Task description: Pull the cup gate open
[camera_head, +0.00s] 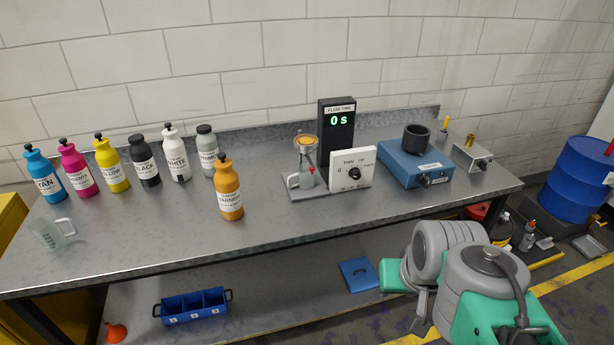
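A viscosity cup (306,144) with an orange-brown top sits on a small stand in the middle of the table. A small red part (312,170) shows just below it, apparently the cup gate; whether it is open or shut is too small to tell. A clear beaker (301,180) stands beneath the cup. The black flow-time display (337,121) behind it reads 0 s. My grey and green arm is at the bottom right, clear of the cup stand. Part of my gripper (421,318) seems to show there, but its fingertips cannot be made out.
A white dial panel (352,170) stands right of the cup. An orange varnish bottle (229,190) stands to its left, with several colour bottles farther left. A blue device (416,166) with a black pot is at right. The table's front middle is clear.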

